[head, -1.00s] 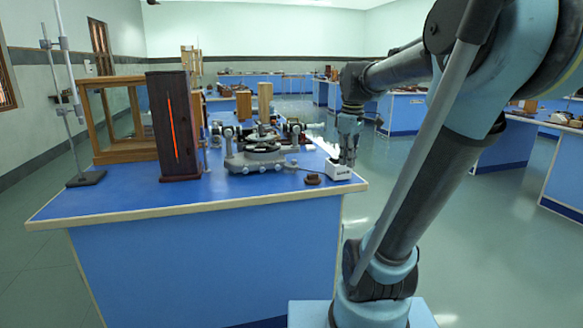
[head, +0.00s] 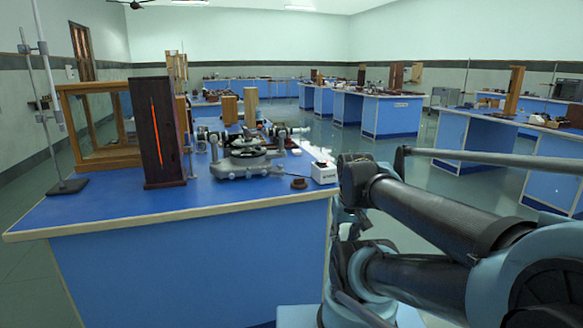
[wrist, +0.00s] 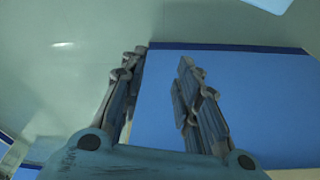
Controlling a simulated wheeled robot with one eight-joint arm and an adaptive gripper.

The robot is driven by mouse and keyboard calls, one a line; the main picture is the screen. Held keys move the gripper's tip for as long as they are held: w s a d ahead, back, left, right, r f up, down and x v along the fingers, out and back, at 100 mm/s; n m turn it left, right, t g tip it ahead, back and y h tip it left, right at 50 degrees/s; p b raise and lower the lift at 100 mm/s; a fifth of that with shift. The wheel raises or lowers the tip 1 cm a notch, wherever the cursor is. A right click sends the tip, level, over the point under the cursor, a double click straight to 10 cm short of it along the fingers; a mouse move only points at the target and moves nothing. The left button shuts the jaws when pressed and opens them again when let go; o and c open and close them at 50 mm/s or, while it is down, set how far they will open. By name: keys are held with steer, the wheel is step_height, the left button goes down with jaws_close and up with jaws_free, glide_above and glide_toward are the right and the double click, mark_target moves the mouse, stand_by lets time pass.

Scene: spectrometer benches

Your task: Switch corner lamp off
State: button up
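A tall dark wooden lamp housing (head: 172,130) stands on the blue bench (head: 140,207), and its narrow vertical slit glows orange-red. A small white box (head: 324,172) sits at the bench's right front corner, with a small reddish spot on top; its setting is too small to read. My gripper (wrist: 163,57) is open and empty in the wrist view, its fingers apart over the floor and a blue panel. In the head view my folded arm is right of the bench corner, and the gripper is mostly hidden behind it. The gripper is clear of the white box.
A spectrometer (head: 245,155) stands between the lamp and the white box, with a small brown knob-like object (head: 299,183) in front. A wooden-framed glass case (head: 100,150) and a metal stand (head: 68,187) are at the left. Open floor lies right of the bench.

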steer(key=w+r, duration=0.9)
steer(key=r, duration=0.3)
step_height(320, 180, up, 15)
steer(key=n+g, duration=0.2)
glide_above(321, 163)
steer(key=s, duration=0.5)
steer(key=w+r, duration=0.3)
steer(key=w, duration=0.7)
steer(key=shift+n, duration=0.4)
step_height(321, 163, down, 17)
steer(key=shift+s+r, duration=0.1)
steer(key=shift+s, duration=0.05)
steer(key=shift+c, duration=0.6)
jaws_close()
